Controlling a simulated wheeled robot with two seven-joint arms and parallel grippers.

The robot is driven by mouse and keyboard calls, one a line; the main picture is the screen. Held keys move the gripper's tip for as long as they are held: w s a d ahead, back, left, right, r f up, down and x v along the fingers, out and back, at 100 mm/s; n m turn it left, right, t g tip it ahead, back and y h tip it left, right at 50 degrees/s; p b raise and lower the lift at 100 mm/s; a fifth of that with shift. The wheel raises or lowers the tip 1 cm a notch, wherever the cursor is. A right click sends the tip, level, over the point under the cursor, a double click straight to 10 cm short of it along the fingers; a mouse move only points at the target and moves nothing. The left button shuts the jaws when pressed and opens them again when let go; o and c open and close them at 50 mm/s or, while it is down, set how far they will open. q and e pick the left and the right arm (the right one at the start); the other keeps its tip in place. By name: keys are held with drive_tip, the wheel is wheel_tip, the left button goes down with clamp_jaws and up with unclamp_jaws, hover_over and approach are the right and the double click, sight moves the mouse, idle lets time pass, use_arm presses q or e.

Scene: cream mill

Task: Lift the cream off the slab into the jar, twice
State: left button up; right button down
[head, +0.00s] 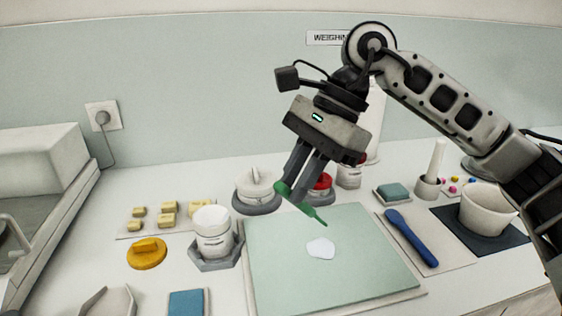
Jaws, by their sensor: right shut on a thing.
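My right gripper (287,190) is shut on a green spatula (306,207) and holds it tilted above the slab, its tip pointing down and to the right. The slab (280,265) is a pale green square plate in the middle of the counter. A white blob of cream (320,248) lies on the slab, just below the spatula's tip; they look apart. An open white jar (213,232) with a label stands left of the slab in a grey hexagonal holder (215,263). The jar's inside is mostly hidden. My left gripper is out of view.
A blue spatula (412,238) lies right of the slab, near a white bowl (485,210) on a dark mat. A white-lidded pot (256,188) and a red-topped item (322,183) stand behind the slab. Yellow blocks (168,212), a yellow disc (147,253) and a blue square (188,303) lie left.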

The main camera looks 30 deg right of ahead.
sight(298, 208)
drive_tip(key=shift+s+f+b, duration=0.2)
drive_tip(key=shift+f+b, duration=0.1)
drive_tip(key=shift+f, duration=0.1)
drive_tip(key=shift+s+f, duration=0.1)
drive_tip(key=shift+f, duration=0.2)
drive_tip(key=shift+f+b, duration=0.4)
drive_tip(key=shift+b, duration=0.1)
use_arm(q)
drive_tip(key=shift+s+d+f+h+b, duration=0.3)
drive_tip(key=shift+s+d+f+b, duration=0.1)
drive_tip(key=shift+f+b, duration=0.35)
use_arm(e)
wheel_tip(298, 208, down, 2)
drive_tip(key=shift+f, duration=0.25)
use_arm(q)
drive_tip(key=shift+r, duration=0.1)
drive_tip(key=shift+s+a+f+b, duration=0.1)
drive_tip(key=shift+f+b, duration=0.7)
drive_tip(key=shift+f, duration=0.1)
use_arm(e)
drive_tip(key=shift+f, duration=0.65)
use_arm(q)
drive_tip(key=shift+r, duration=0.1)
use_arm(e)
drive_tip(key=shift+r, duration=0.15)
